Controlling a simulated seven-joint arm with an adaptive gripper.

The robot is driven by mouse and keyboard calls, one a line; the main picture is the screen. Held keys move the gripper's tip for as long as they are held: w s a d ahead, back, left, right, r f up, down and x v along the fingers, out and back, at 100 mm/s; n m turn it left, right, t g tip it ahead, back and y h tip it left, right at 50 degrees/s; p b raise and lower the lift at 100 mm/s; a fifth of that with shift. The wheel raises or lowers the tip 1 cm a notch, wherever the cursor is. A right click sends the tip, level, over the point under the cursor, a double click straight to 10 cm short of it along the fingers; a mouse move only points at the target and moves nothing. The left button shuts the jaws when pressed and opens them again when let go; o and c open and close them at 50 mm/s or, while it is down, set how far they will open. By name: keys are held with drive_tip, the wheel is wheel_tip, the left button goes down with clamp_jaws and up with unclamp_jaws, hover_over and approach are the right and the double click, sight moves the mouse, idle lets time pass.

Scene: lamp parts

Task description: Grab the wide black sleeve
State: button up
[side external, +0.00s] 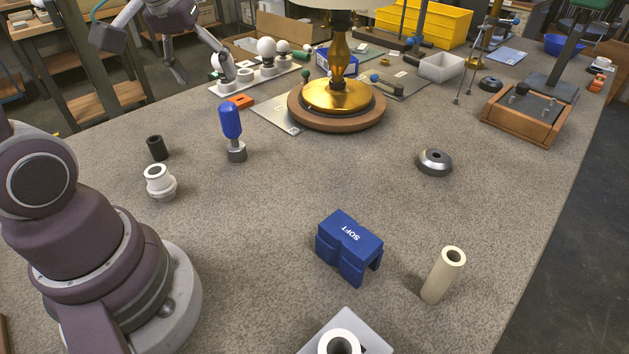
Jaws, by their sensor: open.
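The wide black sleeve (157,148) is a short, dark, hollow cylinder. It stands upright on the grey speckled table at the left, with its open end up. My gripper (172,58) is at the top left, with its fingers spread wide and nothing between them. It appears above the sleeve in the picture and clear of it. Its exact height and distance from the sleeve cannot be told from this one view.
A white ringed fitting (160,182) stands close in front of the sleeve. A blue-handled tool (231,122) stands upright to its right. A brass lamp (337,92) on a wooden base is farther back. A blue SOFT block (348,247) and cream tube (442,275) are nearer. The middle is clear.

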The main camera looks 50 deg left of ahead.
drive_tip(key=a+f+n+g, duration=0.2)
drive_tip(key=a+f+n, duration=0.3)
drive_tip(key=a, duration=0.6)
drive_tip(key=n+g, duration=0.2)
drive_tip(key=n, duration=0.3)
approach(154, 139)
drive_tip(key=f, duration=0.7)
drive_tip(key=a+f, duration=0.1)
drive_tip(key=f, duration=0.3)
drive_tip(key=shift+s+f, duration=0.1)
drive_tip(key=shift+s, duration=0.05)
drive_tip(key=c, duration=1.1)
